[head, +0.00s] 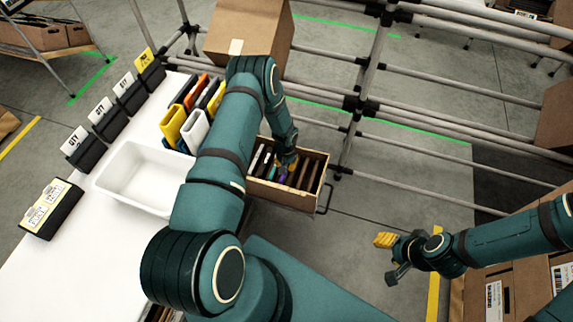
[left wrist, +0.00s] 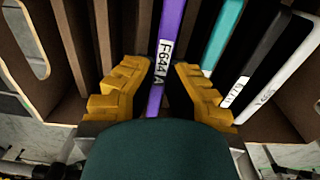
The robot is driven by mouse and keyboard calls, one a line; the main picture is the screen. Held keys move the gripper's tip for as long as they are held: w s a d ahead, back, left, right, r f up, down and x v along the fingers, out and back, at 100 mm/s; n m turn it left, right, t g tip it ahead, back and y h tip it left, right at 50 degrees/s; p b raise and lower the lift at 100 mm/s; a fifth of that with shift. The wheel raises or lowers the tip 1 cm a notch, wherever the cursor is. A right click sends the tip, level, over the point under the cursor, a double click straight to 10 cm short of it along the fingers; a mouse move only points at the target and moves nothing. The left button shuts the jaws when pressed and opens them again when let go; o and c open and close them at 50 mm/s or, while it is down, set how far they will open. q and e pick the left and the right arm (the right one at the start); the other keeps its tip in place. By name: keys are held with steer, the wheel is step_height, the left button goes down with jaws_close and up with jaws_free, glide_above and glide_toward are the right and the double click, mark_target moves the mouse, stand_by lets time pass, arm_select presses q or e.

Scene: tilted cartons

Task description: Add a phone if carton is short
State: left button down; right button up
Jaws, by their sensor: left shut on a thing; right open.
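An open brown carton (head: 283,197) with upright dividers stands right of the white table. My left gripper (head: 288,163) reaches down into it. In the left wrist view my left gripper (left wrist: 160,72) has its yellow fingers on either side of a purple phone (left wrist: 169,30) labelled F644A and is shut on it, the phone among the dividers. To its right there stand a teal phone (left wrist: 222,35), a black phone (left wrist: 262,58) and a white phone (left wrist: 292,75). Slots to the left look empty. My right gripper (head: 386,241) is open and empty, away from the carton.
A white tray (head: 112,178) sits on the white table (head: 95,240). Several coloured phones (head: 172,122) stand behind it, with black label holders (head: 90,150) along the left. A closed carton (head: 248,30) and a pipe rack (head: 352,103) stand behind. Cardboard boxes (head: 510,290) are at lower right.

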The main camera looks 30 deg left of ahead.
arm_select(q)
steer(key=shift+f+b, duration=0.2)
steer(key=shift+b, duration=0.1)
stand_by(0.5)
steer(key=c, duration=1.1)
jaws_free()
steer(key=shift+o, duration=0.2)
step_height(320, 180, up, 12)
steer(key=shift+a, duration=0.1)
step_height(320, 180, up, 7)
steer(key=p, duration=0.4)
